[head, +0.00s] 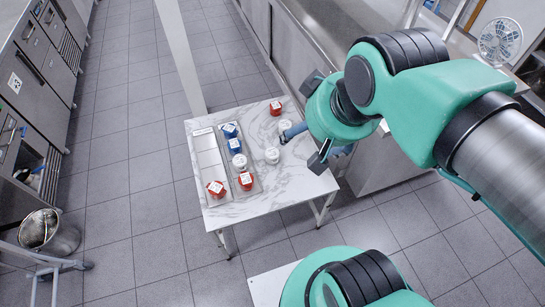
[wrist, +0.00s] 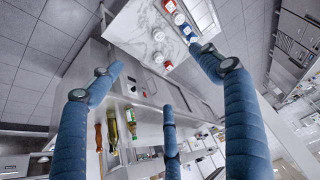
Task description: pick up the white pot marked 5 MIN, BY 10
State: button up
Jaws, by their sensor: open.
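Three white pots show on the marbled table (head: 228,200) in the head view: one at the right (head: 285,125), one in the middle (head: 272,155), and one in the tray (head: 239,161). Their labels are too small to read, so I cannot tell which is marked 5 MIN, BY 10. My gripper (head: 304,143) is open and empty, with blue fingers spread over the table's right edge. One finger reaches close to the right-hand white pot; contact is unclear. In the wrist view my gripper (wrist: 158,78) has its fingers wide apart, with white pots (wrist: 158,36) at the top.
A tray (head: 209,160) with two lanes lies on the table, holding red (head: 216,189) and blue (head: 230,131) pots among others. A loose red pot (head: 276,107) stands at the back right. A counter runs along the right; a metal bin (head: 48,230) stands at left.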

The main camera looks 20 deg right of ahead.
jog(key=w, duration=0.1)
jog(key=m+g+p, duration=0.1)
jog(key=m+g, duration=0.1)
jog(key=g, duration=0.4)
send_over(272, 153)
notch_tip(272, 153, down, 48)
jog(key=r, duration=0.1)
jog(key=shift+w+f, duration=0.15)
jog(key=shift+f, duration=0.45)
jog(key=shift+f+b, duration=0.55)
jog(key=shift+f, duration=3.75)
